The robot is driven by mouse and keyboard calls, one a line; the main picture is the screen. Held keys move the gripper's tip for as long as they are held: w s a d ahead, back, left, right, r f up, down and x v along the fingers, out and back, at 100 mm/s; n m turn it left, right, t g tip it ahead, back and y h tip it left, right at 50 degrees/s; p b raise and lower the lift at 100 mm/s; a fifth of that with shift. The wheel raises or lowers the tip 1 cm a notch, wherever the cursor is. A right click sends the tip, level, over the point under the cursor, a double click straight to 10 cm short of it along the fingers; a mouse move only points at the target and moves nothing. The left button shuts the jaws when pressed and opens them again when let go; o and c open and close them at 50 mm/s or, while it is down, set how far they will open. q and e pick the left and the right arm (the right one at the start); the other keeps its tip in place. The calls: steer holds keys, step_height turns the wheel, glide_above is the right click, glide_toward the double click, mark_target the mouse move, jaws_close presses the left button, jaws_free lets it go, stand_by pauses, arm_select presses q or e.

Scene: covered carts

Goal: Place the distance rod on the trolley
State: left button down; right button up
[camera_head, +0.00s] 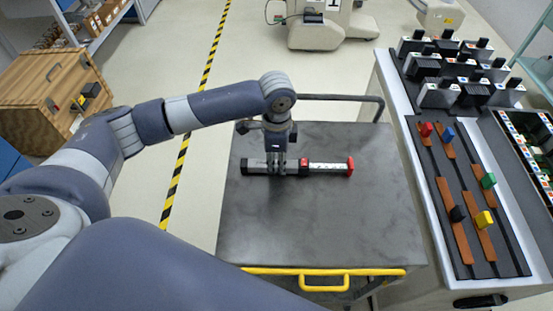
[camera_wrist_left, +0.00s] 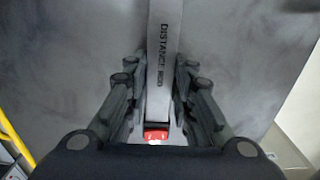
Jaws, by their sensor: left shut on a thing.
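The distance rod (camera_head: 325,167) is a slim grey and black bar with a red end at the right. It lies level over the dark top of the trolley (camera_head: 320,225); I cannot tell whether it touches the surface. My left gripper (camera_head: 276,170) points down and is shut on the rod left of its middle. In the left wrist view the rod (camera_wrist_left: 164,45), lettered "DISTANCE ROD", runs between the fingers of the gripper (camera_wrist_left: 158,100), with a red part near the bottom. My right gripper is not in view.
The trolley has a yellow front handle (camera_head: 325,284) and a dark rail at the back. A grey bench (camera_head: 395,105) at the right holds black-and-white devices (camera_head: 440,92) and coloured blocks on rails. A wooden box (camera_head: 50,92) stands at the left. The trolley top around the rod is clear.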

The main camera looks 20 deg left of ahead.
mark_target(277, 164)
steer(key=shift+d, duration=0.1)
arm_select(q)
steer(key=c, duration=1.4)
jaws_free()
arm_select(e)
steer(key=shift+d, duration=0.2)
arm_select(q)
steer(key=shift+o, duration=0.2)
step_height(277, 164, up, 12)
steer(key=b, duration=0.1)
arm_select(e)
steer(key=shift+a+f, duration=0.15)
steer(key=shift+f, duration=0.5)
arm_select(q)
steer(key=shift+s, duration=0.15)
